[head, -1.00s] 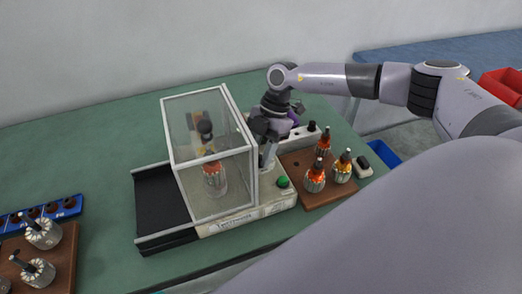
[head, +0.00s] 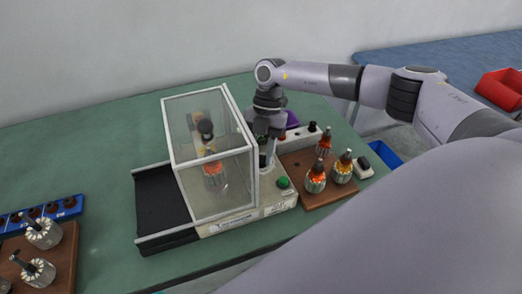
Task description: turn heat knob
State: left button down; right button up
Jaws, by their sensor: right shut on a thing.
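A bench machine with a clear, white-framed guard box (head: 210,150) stands on the green table, and one wound armature (head: 214,172) shows inside the box. A green button (head: 283,182) sits on the machine's base (head: 240,216), right of the box. My right gripper (head: 268,150) points down just right of the box, over the machine's base. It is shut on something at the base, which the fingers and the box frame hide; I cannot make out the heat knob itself. My left gripper is not in view.
A brown board (head: 325,196) with several orange-wound armatures stands close right of the machine. A small black-and-white block (head: 363,166) lies beyond it. At the left are a blue rack (head: 70,206) and another brown board (head: 66,262) with armatures. A black track (head: 165,205) extends left from the box.

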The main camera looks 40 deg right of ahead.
jog(key=o, duration=1)
jog(key=shift+o, duration=0.2)
jog(key=b+v, duration=0.1)
jog(key=v, duration=0.6)
jog(key=shift+s, duration=0.15)
